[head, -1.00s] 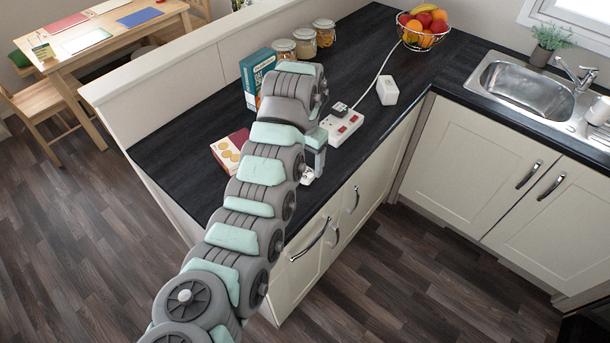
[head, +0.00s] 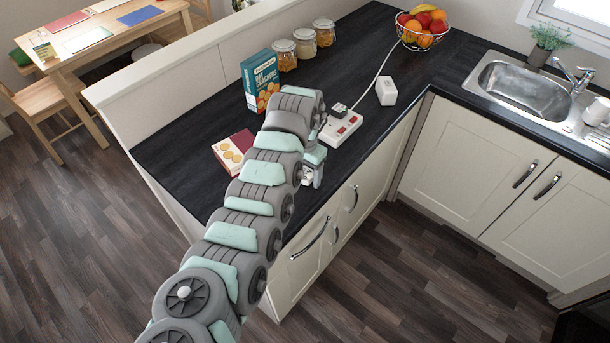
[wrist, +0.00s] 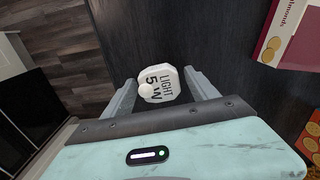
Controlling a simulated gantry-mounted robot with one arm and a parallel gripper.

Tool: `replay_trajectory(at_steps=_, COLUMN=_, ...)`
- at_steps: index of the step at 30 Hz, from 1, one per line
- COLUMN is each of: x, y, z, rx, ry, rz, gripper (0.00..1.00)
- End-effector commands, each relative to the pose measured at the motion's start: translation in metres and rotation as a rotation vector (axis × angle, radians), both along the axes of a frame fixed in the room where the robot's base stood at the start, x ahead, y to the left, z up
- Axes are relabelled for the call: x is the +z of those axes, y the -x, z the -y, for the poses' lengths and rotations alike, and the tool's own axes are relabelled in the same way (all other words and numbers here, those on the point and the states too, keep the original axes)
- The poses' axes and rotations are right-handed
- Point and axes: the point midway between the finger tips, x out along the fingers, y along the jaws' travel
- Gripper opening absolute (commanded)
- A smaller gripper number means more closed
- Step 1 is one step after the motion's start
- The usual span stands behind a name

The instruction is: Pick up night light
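The night light (wrist: 160,84) is a small white block with dark lettering, "LIGHT 5W", and a round knob on its face. In the wrist view it lies between the two fingers of my gripper (wrist: 161,92), with a visible gap on the right and a narrower one on the left. My gripper is open around it. In the head view my gripper (head: 309,178) is low at the counter's front edge, and a bit of white shows by the fingers; my arm hides most of that spot.
A power strip (head: 340,129) with red switches and a dark plug is just beyond my gripper. A white block (head: 386,92) stands further right. A red almonds box (head: 230,152) lies left of my arm, and a crackers box (head: 262,80) stands behind. Open floor lies beyond the counter edge.

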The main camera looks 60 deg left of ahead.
Motion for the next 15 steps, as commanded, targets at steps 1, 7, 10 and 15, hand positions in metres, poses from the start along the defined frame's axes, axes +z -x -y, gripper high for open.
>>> replay_trajectory(at_steps=1, x=0.0000, y=0.0000, z=0.0000, rx=0.000, ry=0.000, rz=0.000, gripper=0.63)
replay_trajectory(at_steps=7, x=0.0001, y=0.0000, z=0.0000, rx=0.000, ry=0.000, rz=0.000, gripper=0.47)
replay_trajectory(at_steps=10, x=0.0001, y=0.0001, z=0.0000, rx=0.000, ry=0.000, rz=0.000, gripper=0.38)
replay_trajectory(at_steps=15, x=0.0001, y=0.0001, z=0.0000, rx=0.000, ry=0.000, rz=0.000, gripper=0.25)
